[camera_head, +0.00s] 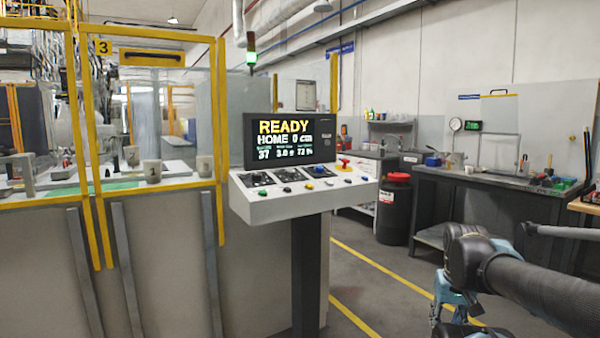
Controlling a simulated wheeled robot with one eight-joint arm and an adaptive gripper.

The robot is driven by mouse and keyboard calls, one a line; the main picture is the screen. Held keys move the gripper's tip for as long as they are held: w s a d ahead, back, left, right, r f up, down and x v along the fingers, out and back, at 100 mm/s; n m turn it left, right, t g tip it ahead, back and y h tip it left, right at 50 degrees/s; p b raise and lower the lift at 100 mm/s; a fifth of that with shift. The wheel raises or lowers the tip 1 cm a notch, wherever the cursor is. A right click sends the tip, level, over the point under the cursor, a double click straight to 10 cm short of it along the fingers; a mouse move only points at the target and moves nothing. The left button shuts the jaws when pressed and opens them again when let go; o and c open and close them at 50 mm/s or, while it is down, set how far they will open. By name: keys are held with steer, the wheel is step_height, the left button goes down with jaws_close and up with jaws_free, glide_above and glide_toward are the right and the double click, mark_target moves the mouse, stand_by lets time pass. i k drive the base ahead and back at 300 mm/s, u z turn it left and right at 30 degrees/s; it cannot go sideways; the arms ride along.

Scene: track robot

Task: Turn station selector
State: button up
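A white control console (290,206) stands on a dark post left of my arm. Its sloped top carries several black plates, the left one (257,180), the middle one (289,174) and the right one (320,171), with small controls on them. Which control is the station selector is too small to tell. The dark screen (258,151) above reads READY and HOME 0. Small coloured buttons line the front, and a red control (344,162) sits at the right. My gripper (452,308), pale blue and dark, hangs at lower right, well apart from the console. Its fingers are unclear.
A yellow-framed glass enclosure (221,120) adjoins the console on the left, with pale cups inside. Floor between console and arm is open, with yellow lines.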

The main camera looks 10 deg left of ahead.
mark_target(257, 176)
steer(key=z, duration=0.6)
steer(key=k, duration=1)
steer(key=u, duration=1.55)
steer(key=i, duration=1)
steer(key=z, duration=0.05)
